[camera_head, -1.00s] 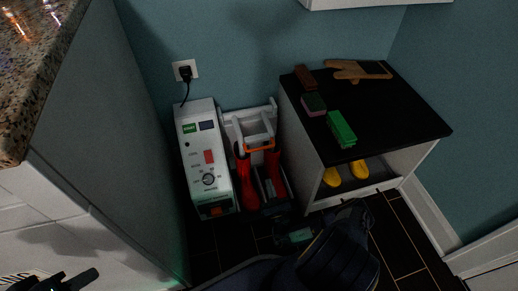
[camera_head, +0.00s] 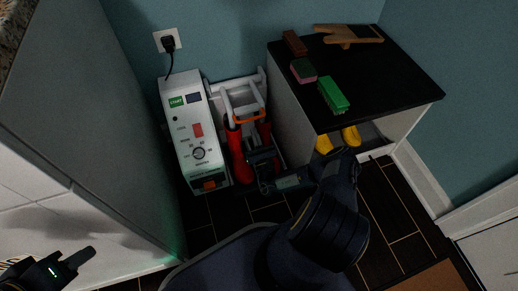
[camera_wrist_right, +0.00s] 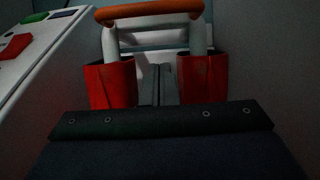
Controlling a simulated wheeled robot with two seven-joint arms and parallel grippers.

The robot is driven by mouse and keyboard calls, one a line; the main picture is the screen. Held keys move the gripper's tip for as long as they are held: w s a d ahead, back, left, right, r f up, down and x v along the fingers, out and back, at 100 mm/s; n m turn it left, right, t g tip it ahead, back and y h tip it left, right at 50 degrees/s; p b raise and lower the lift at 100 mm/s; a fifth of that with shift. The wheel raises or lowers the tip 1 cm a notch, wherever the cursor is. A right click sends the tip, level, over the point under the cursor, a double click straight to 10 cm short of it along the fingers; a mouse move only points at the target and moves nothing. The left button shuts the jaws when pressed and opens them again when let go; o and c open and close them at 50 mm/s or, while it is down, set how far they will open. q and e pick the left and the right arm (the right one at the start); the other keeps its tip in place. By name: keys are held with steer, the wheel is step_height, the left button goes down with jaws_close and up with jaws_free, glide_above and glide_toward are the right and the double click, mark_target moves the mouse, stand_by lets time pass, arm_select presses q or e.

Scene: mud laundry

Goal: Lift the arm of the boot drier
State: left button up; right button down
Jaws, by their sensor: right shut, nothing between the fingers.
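The boot drier has a white control box (camera_head: 193,135) and, to its right, a white tubular arm with an orange handle (camera_head: 249,117). The orange handle also spans the top of the right wrist view (camera_wrist_right: 150,11). Red boots (camera_head: 234,150) stand below the handle; in the right wrist view, red boot tops (camera_wrist_right: 110,84) flank my fingers. My right gripper (camera_head: 258,157) is shut and empty, in front of and below the handle, apart from it; its fingers (camera_wrist_right: 157,83) point toward the drier. My left gripper (camera_head: 75,262) is at the lower left, far from the drier; its opening is unclear.
A cabinet with a black top (camera_head: 385,80) stands right of the drier, bearing brushes, a sponge and a tan glove-like item (camera_head: 347,35). Yellow boots (camera_head: 350,136) are in its lower opening. A tall white-grey unit (camera_head: 90,130) bounds the left. Dark floor tiles lie in front.

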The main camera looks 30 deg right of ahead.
arm_select(q)
steer(key=shift+f, duration=0.25)
arm_select(e)
step_height(320, 180, up, 4)
steer(key=shift+w+r, duration=0.1)
steer(key=shift+r, duration=0.1)
arm_select(q)
steer(key=shift+r, duration=0.15)
arm_select(e)
steer(key=shift+r, duration=0.1)
